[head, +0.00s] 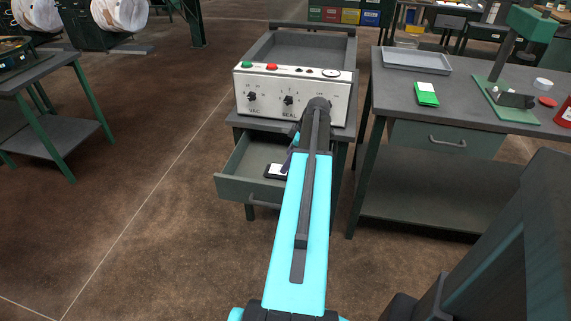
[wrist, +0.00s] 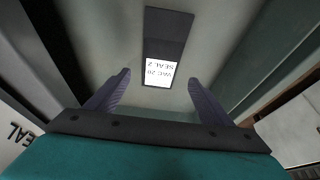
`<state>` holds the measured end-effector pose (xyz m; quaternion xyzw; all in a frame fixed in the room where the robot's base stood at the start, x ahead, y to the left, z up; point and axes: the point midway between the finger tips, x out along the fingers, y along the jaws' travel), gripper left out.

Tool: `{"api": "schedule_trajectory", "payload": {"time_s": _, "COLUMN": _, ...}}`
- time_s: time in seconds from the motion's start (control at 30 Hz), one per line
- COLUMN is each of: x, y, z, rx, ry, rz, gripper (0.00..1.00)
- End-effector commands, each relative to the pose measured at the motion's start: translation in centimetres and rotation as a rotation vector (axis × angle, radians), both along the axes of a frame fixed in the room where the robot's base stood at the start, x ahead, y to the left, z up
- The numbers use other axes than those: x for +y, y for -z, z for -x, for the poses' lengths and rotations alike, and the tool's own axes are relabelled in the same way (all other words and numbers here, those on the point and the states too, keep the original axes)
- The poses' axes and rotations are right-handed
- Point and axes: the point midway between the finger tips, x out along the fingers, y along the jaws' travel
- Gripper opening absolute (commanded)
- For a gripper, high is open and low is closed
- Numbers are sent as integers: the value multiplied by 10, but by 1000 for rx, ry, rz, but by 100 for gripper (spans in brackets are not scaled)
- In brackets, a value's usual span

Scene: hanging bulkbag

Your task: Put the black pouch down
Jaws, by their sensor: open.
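The black pouch (wrist: 167,32) is flat and dark, with a white label reading "VAC 20 SEAL 2". It lies on the floor of the open drawer (head: 232,186). In the head view the pouch (head: 269,175) shows only in part, as my arm covers the rest. My gripper (wrist: 158,78) is open above the drawer, with the label end of the pouch between its fingertips in the wrist picture. Neither finger touches the pouch in that view. In the head view most of the gripper is hidden behind my arm.
The vacuum sealer (head: 290,92) with knobs and buttons stands on the bench over the drawer.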

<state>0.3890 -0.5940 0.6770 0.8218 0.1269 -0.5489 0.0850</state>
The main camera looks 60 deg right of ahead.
Motion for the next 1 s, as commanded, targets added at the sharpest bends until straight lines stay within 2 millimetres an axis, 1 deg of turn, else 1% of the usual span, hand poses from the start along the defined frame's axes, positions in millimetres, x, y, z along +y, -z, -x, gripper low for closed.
{"api": "schedule_trajectory", "payload": {"time_s": 0.03, "x": -2, "y": -9, "z": 4, "rx": -1, "ry": 1, "rz": 2, "gripper": 74}}
{"api": "schedule_trajectory", "payload": {"time_s": 0.2, "x": -4, "y": -31, "z": 12, "rx": -1, "ry": 1, "rz": 2, "gripper": 74}}
{"api": "schedule_trajectory", "payload": {"time_s": 0.4, "x": -6, "y": -49, "z": 19, "rx": 0, "ry": 0, "rz": 0, "gripper": 74}}
{"api": "schedule_trajectory", "payload": {"time_s": 0.6, "x": -7, "y": -55, "z": 22, "rx": 0, "ry": 1, "rz": 0, "gripper": 74}}
{"api": "schedule_trajectory", "payload": {"time_s": 1.0, "x": -7, "y": -55, "z": 22, "rx": 0, "ry": 1, "rz": 0, "gripper": 74}}
